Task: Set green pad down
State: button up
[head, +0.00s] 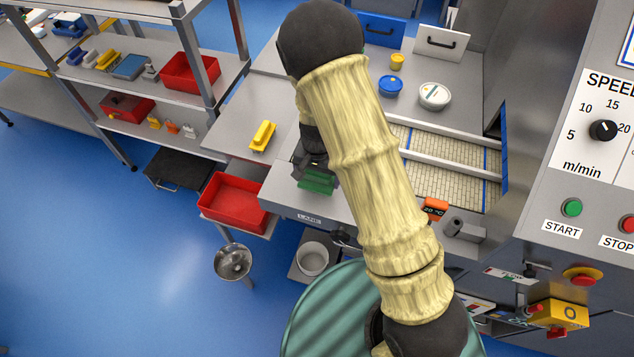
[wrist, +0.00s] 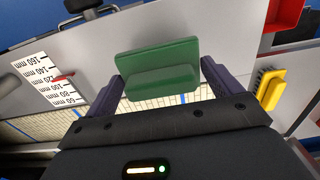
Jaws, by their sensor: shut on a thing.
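The green pad (head: 317,182) is at the jaws of my gripper (head: 311,166), over the front part of the grey metal worktop (head: 290,196). In the wrist view the green pad (wrist: 158,68) shows a flat plate with a thicker handle-like block, between the two dark fingers of my gripper (wrist: 160,82). The gripper is shut on it. I cannot tell whether the pad touches the worktop. My arm hides part of the worktop and the belt behind it.
A yellow brush (head: 262,136) lies on the worktop to the left; it also shows in the wrist view (wrist: 270,88). A red bin (head: 232,200) stands lower left. The tiled conveyor belt (head: 450,158) lies right. White and blue tubs (head: 434,96) stand behind it.

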aim_at(317, 184)
jog(key=shift+s+f, duration=0.1)
jog(key=shift+f, duration=0.25)
jog(key=shift+f+p, duration=0.5)
jog(key=shift+f, duration=1.1)
jog(key=o, duration=0.6)
jog(key=shift+f, duration=0.15)
notch_tip(317, 184, up, 12)
jog(key=b, duration=0.3)
jog(key=shift+a, duration=0.1)
